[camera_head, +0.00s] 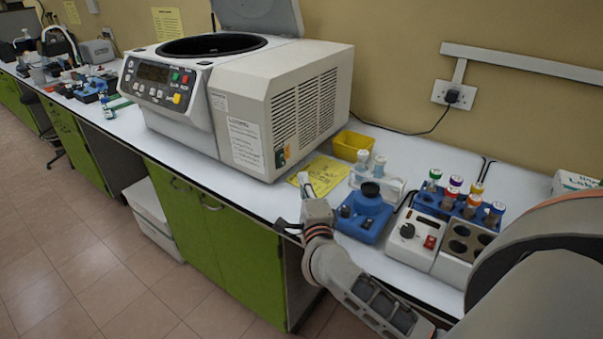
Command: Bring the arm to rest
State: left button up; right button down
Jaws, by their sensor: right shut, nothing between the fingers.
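My right arm (345,275) comes in from the lower right and reaches over the front edge of the bench. My right gripper (305,184) is at its far end, shut and empty, in front of the yellow sheet (327,171) in the picture. I cannot tell how high it is above the bench. The blue device with a black knob (365,212) is just to its right. My left gripper is not in view.
A large centrifuge (285,100) with a raised lid stands behind the gripper. A yellow bin (352,145), a rack of capped tubes (460,205) and a white device with a red switch (415,240) are to the right. The floor (120,275) at left is clear.

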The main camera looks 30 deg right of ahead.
jog(key=shift+s+a, duration=0.15)
jog(key=shift+s, duration=0.1)
dwell(0.4)
jog(key=s+a+f+n+t+y, duration=0.1)
jog(key=s+a+f+n+y, duration=0.35)
jog(key=a+n, duration=0.4)
jog(key=s+a+f+n+y, duration=0.45)
jog(key=a+n+y, duration=0.2)
jog(key=n, duration=0.35)
jog(key=s+a+f+n+g, duration=0.1)
jog(key=s+f+n+g, duration=0.2)
jog(key=s+f, duration=0.4)
jog(key=s+f+n+g+h, duration=0.1)
jog(key=s+f+n+g, duration=0.3)
jog(key=f, duration=0.9)
jog(key=s+n, duration=0.2)
jog(key=s, duration=0.2)
jog(key=shift+s+a, duration=0.25)
jog(key=shift+a, duration=0.15)
